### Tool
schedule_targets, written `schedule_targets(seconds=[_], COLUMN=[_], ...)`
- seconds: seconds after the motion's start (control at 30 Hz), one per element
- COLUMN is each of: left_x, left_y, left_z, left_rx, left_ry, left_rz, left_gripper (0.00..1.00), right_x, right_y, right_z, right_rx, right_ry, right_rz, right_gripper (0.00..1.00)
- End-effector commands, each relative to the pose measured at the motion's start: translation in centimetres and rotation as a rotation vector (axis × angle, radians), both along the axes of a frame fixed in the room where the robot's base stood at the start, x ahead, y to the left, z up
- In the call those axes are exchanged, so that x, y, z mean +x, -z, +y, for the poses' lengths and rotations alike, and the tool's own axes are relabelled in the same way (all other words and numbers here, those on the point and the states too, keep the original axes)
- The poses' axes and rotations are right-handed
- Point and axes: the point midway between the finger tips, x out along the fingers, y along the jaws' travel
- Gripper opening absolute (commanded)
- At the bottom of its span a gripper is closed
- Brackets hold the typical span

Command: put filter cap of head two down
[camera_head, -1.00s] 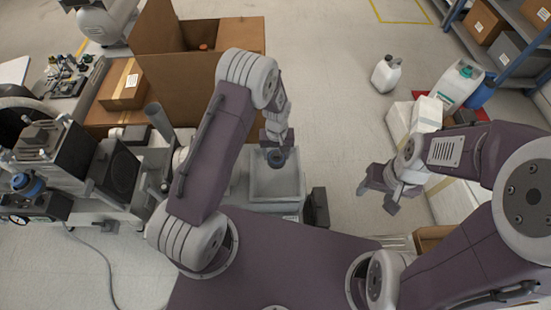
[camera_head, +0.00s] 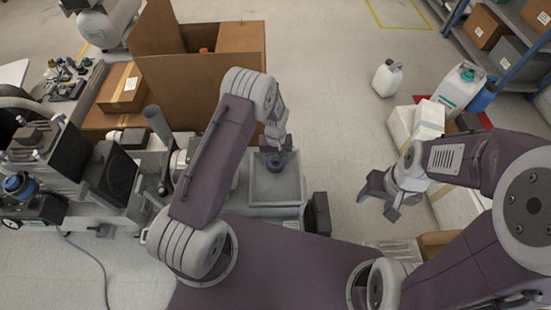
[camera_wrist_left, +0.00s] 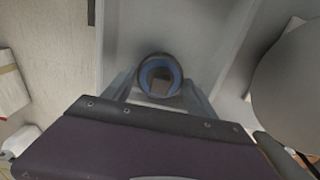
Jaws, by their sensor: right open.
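The filter cap (camera_head: 275,162) is a small dark ring with a blue inside. My left gripper (camera_head: 275,148) points down and holds it above the grey tray (camera_head: 262,211). In the left wrist view the cap (camera_wrist_left: 160,63) sits between the two fingertips of my left gripper (camera_wrist_left: 160,80), which appear to touch its sides. The tray floor (camera_wrist_left: 125,30) lies beneath it. The gap between cap and floor is hard to judge. My right gripper (camera_head: 388,198) is open and empty, off to the right of the tray.
Compressor equipment (camera_head: 112,170) with hoses and a gauge stands on the left. A large open cardboard box (camera_head: 205,85) is behind the tray. White jugs (camera_head: 387,78), packages (camera_head: 430,118) and a shelf (camera_head: 510,60) are on the right. Floor between them is clear.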

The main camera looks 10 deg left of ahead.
Motion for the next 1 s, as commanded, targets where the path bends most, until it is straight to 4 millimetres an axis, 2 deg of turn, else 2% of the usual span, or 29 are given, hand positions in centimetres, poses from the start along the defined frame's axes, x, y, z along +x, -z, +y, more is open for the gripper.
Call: schedule_targets(seconds=[0.37,0.47,0.7,0.8,1.0], left_x=[-0.1,0.0,0.0,0.0,-0.1], left_y=[-0.4,-2.1,-8.5,-10.5,-12.3], left_z=[0.0,0.0,0.0,0.0,0.0], left_rx=[0.0,0.0,0.0,0.0,0.0], left_ry=[0.0,0.0,0.0,0.0,0.0], left_rz=[0.001,0.0,-0.001,0.0,0.001], left_gripper=[0.83,0.83,0.83,0.83,0.83], right_x=[0.0,0.0,0.0,0.0,0.0], right_y=[-0.3,-1.1,-3.5,-4.1,-4.4], right_z=[0.0,0.0,0.0,0.0,0.0], right_rx=[0.0,0.0,0.0,0.0,0.0], right_ry=[0.0,0.0,0.0,0.0,0.0], right_rz=[0.0,0.0,0.0,0.0,0.0], right_gripper=[0.58,0.58,0.58,0.58,0.58])
